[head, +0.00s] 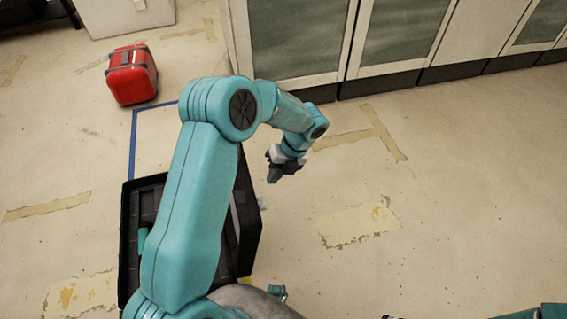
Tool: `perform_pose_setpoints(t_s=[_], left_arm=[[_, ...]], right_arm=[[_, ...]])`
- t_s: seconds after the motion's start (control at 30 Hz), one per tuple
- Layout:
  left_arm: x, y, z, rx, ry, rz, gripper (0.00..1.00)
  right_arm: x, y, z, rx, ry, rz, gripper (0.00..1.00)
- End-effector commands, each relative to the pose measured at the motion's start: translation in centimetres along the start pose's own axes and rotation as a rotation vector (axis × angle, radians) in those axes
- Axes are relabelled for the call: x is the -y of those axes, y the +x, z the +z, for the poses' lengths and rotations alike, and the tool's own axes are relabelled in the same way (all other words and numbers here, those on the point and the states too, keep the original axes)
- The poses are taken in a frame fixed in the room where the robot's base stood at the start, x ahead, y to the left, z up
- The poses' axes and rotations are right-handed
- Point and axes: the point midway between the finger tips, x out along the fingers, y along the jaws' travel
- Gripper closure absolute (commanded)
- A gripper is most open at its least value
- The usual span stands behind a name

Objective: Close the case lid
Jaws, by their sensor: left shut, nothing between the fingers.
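A black case (130,215) stands on the floor at the left, largely hidden behind my left arm. Its ribbed dark inside shows left of the arm, with a teal item (143,240) in it. A dark upright panel (246,215), which looks like the raised lid, shows right of the arm; its exact angle is hard to tell. My left gripper (273,174) is shut and empty, above and to the right of the panel's top, apart from it in the picture.
A red box with a handle (132,76) sits on the floor at the upper left. Blue tape (133,145) marks the floor behind the case. Cabinets with glazed doors (300,40) line the back. The floor (440,210) to the right is clear.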

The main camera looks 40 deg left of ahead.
Motion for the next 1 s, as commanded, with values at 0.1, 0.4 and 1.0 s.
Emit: perform_pose_setpoints(t_s=[0.1,0.4,1.0], left_arm=[[-1.9,0.6,0.1,0.0,-0.003,-0.001,1.0],[-3.6,1.0,0.2,0.001,-0.002,-0.001,1.0],[-4.3,0.6,0.7,0.0,-0.004,-0.029,1.0]], right_arm=[[-0.1,0.2,0.0,0.0,0.0,0.0,0.57],[-0.1,0.3,0.0,0.0,0.0,0.0,0.57],[0.1,-0.3,0.0,0.0,0.0,0.0,0.57]])
